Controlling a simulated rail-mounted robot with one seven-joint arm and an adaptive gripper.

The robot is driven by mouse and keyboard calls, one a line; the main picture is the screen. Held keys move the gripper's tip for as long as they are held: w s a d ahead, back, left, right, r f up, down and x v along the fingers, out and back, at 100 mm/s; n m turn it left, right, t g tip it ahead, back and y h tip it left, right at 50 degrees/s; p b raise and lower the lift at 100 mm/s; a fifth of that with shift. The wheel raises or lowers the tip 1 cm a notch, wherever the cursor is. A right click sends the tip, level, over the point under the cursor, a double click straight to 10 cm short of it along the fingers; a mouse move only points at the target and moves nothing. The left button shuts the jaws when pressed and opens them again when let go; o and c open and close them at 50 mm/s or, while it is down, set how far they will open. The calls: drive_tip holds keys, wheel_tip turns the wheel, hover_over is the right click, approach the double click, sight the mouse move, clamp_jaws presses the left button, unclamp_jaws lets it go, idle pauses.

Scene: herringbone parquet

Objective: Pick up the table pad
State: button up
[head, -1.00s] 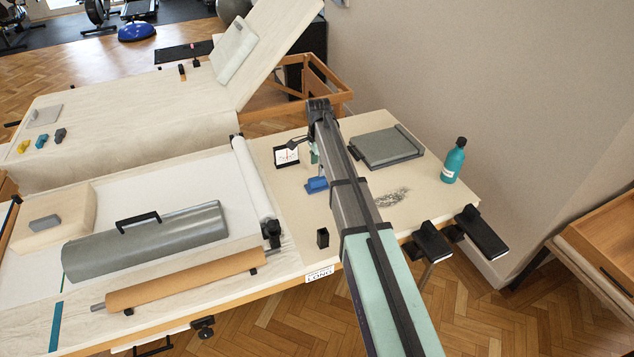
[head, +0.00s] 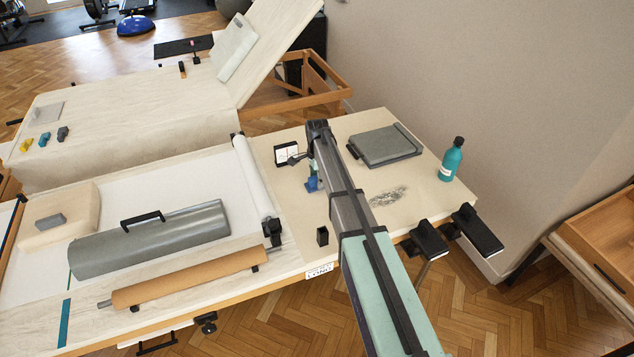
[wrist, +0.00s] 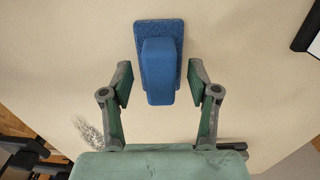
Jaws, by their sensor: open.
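The table pad appears to be the blue pad (wrist: 172,30), a flat blue base with a raised blue block as a handle. It lies on the beige table top. In the wrist view my gripper (wrist: 160,85) is open, with one green-lined finger on each side of the handle and gaps between. The fingers do not grip it. In the head view the pad (head: 312,184) is small and partly hidden by my gripper and arm.
A dark smudge (head: 389,196) marks the table top, with a teal bottle (head: 452,160) and grey folded mat (head: 385,146) beyond. A small black box (head: 322,236) and a white-faced black frame (head: 287,153) stand near the pad. A paper roll (head: 255,185) lies left.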

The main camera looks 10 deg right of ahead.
clamp_jaws()
wheel_tip(320, 180, up, 20)
drive_tip(key=b, duration=0.5)
idle(0.3)
